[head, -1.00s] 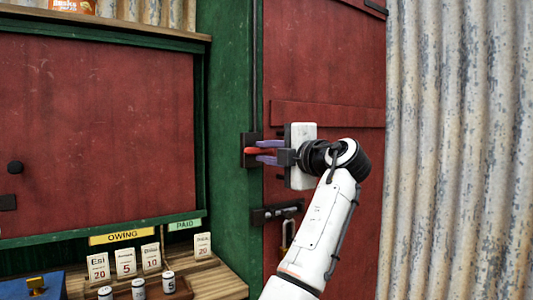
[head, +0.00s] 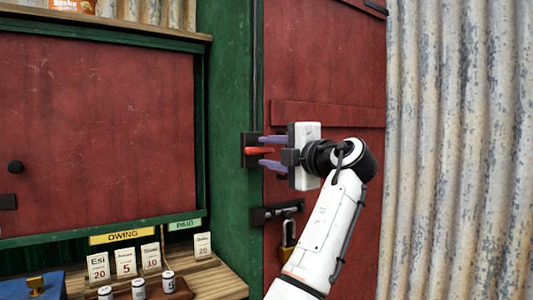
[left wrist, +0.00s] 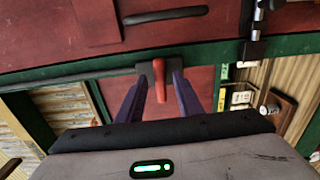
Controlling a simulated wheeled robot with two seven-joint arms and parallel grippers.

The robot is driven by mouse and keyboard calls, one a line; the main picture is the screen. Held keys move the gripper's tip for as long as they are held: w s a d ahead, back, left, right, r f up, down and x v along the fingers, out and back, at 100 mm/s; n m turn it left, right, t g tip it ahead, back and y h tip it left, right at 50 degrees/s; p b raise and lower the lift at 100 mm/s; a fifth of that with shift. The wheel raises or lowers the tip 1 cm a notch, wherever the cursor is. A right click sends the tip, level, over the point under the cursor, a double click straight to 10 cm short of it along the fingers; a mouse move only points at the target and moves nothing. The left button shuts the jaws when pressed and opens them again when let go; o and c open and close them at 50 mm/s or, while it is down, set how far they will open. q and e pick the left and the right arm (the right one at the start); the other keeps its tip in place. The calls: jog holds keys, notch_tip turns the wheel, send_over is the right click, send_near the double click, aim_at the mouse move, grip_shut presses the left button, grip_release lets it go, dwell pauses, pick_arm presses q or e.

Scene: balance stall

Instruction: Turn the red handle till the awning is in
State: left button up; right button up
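The red handle (head: 257,150) sticks out from a dark mount (head: 247,151) on the green post, beside the red door. My left gripper (head: 262,152) is open, with its purple fingers above and below the handle in the head view. In the left wrist view the red handle (left wrist: 159,78) lies between the two fingers of the left gripper (left wrist: 159,82), with a gap on each side. I cannot make out the awning in these frames. My right gripper is not in view.
A latch (head: 277,212) with a brass padlock (head: 288,240) is on the door below the handle. Price cards (head: 125,262) and small cans (head: 138,288) stand on the wooden counter (head: 218,282) at the lower left. A corrugated wall (head: 455,150) fills the right.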

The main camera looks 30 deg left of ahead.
pick_arm(q)
jog(key=v, duration=0.9)
jog(key=shift+b, duration=0.4)
jog(key=shift+d, duration=0.1)
